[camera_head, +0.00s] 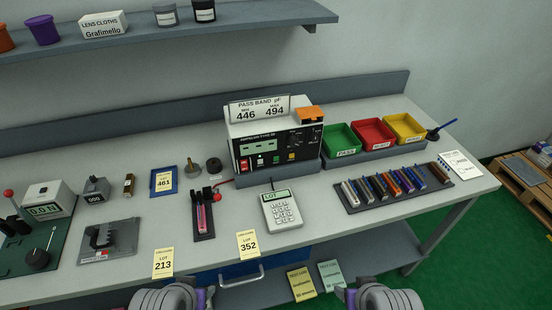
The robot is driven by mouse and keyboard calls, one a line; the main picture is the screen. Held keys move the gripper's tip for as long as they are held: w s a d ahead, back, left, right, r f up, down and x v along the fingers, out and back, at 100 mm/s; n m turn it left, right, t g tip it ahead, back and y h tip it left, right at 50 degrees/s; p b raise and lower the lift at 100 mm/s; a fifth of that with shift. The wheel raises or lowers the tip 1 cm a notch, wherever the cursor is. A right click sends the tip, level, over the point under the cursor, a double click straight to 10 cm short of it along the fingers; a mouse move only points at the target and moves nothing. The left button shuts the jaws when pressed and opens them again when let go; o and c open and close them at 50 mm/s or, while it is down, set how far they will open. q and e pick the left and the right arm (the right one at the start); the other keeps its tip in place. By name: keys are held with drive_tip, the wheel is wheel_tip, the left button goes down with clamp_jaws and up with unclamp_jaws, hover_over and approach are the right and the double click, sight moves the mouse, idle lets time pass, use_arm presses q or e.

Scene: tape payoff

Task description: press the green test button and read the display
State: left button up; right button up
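The tester (275,139) is a white box with a black front panel, standing at the back middle of the bench. Its pale green display (258,149) shows marks too small to read. Below it is a row of small controls, among them what looks like the green button (276,159). A sign (259,108) on top reads PASS BAND, min 446, max 494. My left gripper (205,298) and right gripper (346,298) show only partly at the bottom edge, in front of the bench and far from the tester. Their fingertips are not clear.
A keypad device (282,209) marked LOT stands before the tester. A red-ended fixture (202,214) holds a pink piece to its left. Green, red and yellow bins (373,133) stand to the right, behind a rack of coloured cylinders (397,187). Lot cards (248,244) lie along the front edge.

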drive_tip(key=shift+s, duration=0.1)
drive_tip(key=shift+c, duration=0.7)
clamp_jaws()
idle(0.9)
